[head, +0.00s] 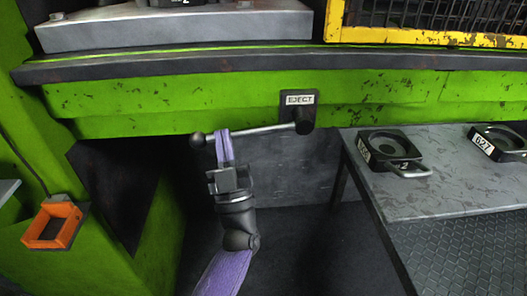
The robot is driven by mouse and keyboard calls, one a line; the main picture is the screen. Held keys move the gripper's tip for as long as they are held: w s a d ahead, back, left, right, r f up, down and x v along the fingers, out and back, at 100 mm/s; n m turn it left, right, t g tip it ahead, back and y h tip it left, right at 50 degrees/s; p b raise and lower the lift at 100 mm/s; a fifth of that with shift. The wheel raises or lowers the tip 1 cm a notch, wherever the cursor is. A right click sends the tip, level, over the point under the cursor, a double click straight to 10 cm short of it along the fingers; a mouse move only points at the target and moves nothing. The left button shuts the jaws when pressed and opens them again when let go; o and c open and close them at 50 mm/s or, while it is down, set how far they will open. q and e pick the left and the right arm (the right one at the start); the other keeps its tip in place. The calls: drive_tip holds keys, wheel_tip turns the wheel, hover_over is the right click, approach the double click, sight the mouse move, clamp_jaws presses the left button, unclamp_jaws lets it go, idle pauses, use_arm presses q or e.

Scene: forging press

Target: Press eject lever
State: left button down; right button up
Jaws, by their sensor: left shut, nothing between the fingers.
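The eject lever (265,130) is a grey rod with a dark ball knob (197,139) at its left end. It runs nearly level from a dark round pivot below a label reading EJECT (300,99) on the green press front. My left gripper (224,134) is shut and empty, its purple fingers pointing up at the rod just right of the knob. The fingertips overlap the rod in the picture; whether they touch it I cannot tell. My right gripper is not in view.
A grey metal table (440,192) stands at the right with a dark die (390,149) and another die (497,141) on it, each with a handle. A yellow-framed mesh guard (425,38) is at the upper right. An orange frame (52,226) sits on the lower left of the press.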

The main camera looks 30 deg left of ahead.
use_arm(q)
drive_tip(key=f+n+g, duration=0.1)
drive_tip(key=f+n+g+y+b, duration=0.1)
drive_tip(key=f, duration=0.1)
drive_tip(key=w+f+n+g+y+b, duration=0.1)
drive_tip(key=shift+d+f+n, duration=0.25)
drive_tip(key=shift+d+n, duration=0.05)
drive_tip(key=shift+n, duration=0.1)
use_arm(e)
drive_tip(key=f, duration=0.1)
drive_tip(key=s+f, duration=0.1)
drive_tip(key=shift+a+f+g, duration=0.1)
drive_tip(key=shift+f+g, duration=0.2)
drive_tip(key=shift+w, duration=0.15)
use_arm(q)
drive_tip(key=shift+s, duration=0.1)
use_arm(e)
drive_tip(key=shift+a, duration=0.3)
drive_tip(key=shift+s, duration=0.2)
